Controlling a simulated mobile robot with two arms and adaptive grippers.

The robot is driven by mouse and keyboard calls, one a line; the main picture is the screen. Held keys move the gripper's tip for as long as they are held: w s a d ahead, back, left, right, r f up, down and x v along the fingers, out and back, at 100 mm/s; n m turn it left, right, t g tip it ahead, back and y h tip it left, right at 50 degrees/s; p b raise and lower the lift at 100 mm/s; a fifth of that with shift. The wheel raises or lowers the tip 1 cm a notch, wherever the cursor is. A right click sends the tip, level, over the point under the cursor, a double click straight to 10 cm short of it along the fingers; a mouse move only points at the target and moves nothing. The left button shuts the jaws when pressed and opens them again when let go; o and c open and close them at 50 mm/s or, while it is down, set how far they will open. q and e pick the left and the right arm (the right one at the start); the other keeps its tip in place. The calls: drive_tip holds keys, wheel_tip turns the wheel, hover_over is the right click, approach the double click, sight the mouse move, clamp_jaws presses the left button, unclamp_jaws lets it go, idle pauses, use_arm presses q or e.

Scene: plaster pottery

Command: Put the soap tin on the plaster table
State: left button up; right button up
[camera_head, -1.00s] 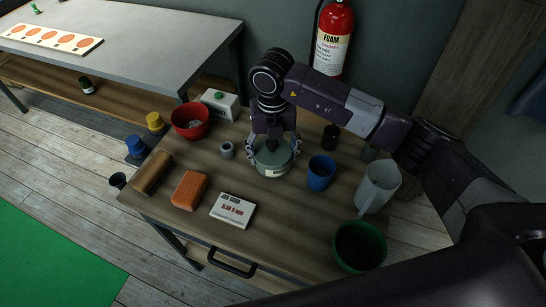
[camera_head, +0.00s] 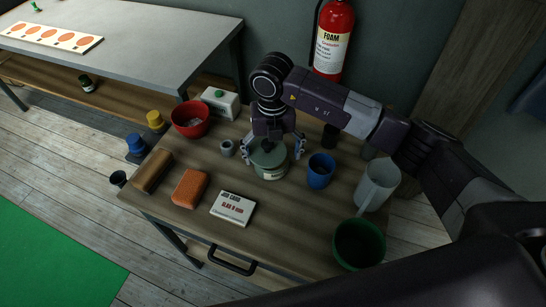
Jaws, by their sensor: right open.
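A round grey-green tin with a pale label, which looks like the soap tin (camera_head: 270,170), stands upright on the brown wooden table (camera_head: 285,215). My right gripper (camera_head: 272,150) points down over it. Its fingers are spread open, one on each side of the tin's upper part. Small gaps seem to show between the fingers and the tin. The palm hides part of the tin's lid. A second table with a grey top (camera_head: 165,45) stands at the back left; the view does not show which one is the plaster table. My left gripper is not in view.
Near the tin are a small grey cup (camera_head: 227,149), a blue cup (camera_head: 320,171), a white card box (camera_head: 233,208) and a dark bottle (camera_head: 331,136). A red bowl (camera_head: 191,121), orange sponge (camera_head: 190,188), clear jug (camera_head: 377,184) and green bowl (camera_head: 359,244) stand farther out.

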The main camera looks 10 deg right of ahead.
wheel_tip(320, 180, up, 10)
drive_tip(key=shift+f+b, duration=0.2)
drive_tip(key=shift+b, duration=1)
drive_tip(key=shift+r, duration=0.6)
drive_tip(key=shift+s+f, duration=0.1)
